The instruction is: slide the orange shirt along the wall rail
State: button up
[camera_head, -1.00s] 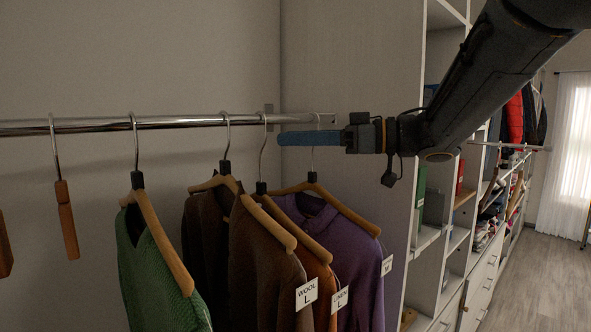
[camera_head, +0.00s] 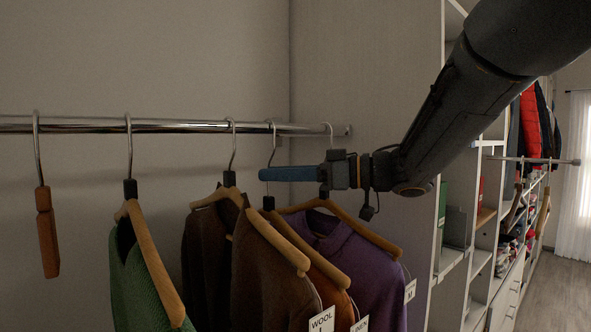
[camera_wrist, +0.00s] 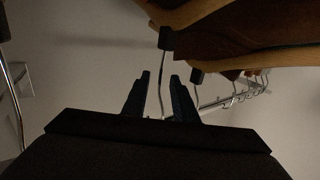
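The orange shirt (camera_head: 328,287) hangs on a wooden hanger from the chrome wall rail (camera_head: 180,126). Only a sliver of it shows between a brown shirt (camera_head: 268,280) and a purple shirt (camera_head: 365,265). My gripper (camera_head: 264,174) points left, below the rail, with its fingertips level with the orange shirt's hook (camera_head: 271,148). In the wrist view my gripper (camera_wrist: 160,88) has its two fingers apart, with one hanger hook (camera_wrist: 163,68) seen in the gap. I cannot tell whether the fingers touch it.
A green garment (camera_head: 150,285) and an empty-looking wooden hanger (camera_head: 47,232) hang further left. A grey panel (camera_head: 375,95) stands at the rail's right end. Open shelves (camera_head: 455,225) lie beyond it. The bare rail between hangers is free.

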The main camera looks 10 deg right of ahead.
jog(key=shift+x, duration=1.1)
grip_shut()
jog(key=shift+d+p, duration=0.1)
jog(key=shift+p, duration=0.2)
jog(key=shift+w+d+p, duration=0.4)
jog(key=shift+w+d, duration=0.15)
jog(key=shift+d, duration=0.25)
jog(key=shift+w+d+p, duration=0.4)
jog(key=shift+w+d, duration=0.15)
jog(key=shift+d, duration=0.3)
jog(key=shift+w+d+p, duration=0.4)
jog(key=shift+w+d, duration=0.2)
jog(key=shift+d, duration=0.2)
jog(key=shift+p, duration=0.45)
grip_release()
